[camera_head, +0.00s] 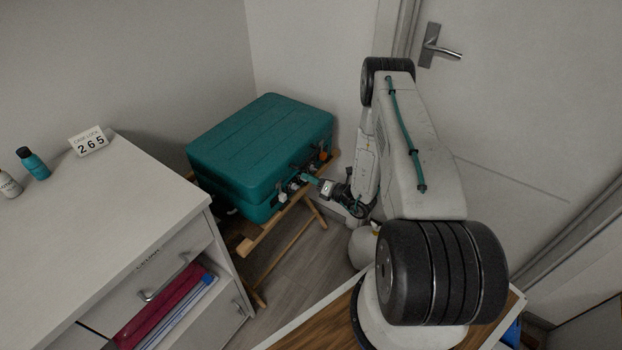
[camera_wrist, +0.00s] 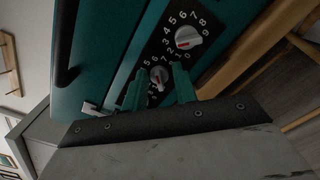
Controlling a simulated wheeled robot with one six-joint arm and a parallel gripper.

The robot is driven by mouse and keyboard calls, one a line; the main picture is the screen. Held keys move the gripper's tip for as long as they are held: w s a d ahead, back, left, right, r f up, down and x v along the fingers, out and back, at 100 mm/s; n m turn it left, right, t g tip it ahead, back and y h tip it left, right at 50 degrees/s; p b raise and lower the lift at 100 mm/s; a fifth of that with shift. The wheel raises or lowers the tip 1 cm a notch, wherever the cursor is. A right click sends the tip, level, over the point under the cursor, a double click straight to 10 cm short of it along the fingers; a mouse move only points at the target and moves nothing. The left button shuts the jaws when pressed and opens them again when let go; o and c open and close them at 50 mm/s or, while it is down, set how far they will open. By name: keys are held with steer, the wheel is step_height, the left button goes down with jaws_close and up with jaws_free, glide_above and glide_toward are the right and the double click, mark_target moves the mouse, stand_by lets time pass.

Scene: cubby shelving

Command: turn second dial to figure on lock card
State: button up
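The teal case (camera_head: 258,145) lies closed on a wooden rack, its front facing my arm. The lock card (camera_head: 88,141) on the white cabinet reads 2 6 5. In the wrist view, the case front has a black dial plate with white figures. One dial (camera_wrist: 187,38), grey with a red mark, is clear of my gripper. Another dial (camera_wrist: 158,76), also with a red mark, sits between the two teal fingers of my gripper (camera_wrist: 159,72). The fingers stand apart on either side of it; contact is not clear. Its figures are partly hidden by the fingers. My gripper (camera_head: 311,180) also shows at the case front.
The white cabinet (camera_head: 110,200) stands left of the case, with a teal bottle (camera_head: 33,163) and a pale bottle (camera_head: 9,184) on top. The wooden rack (camera_head: 262,235) has legs below the case. A door with a handle (camera_head: 436,47) is behind my arm.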

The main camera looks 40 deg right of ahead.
steer(key=shift+a, duration=0.1)
steer(key=v, duration=0.7)
steer(key=shift+s, duration=0.35)
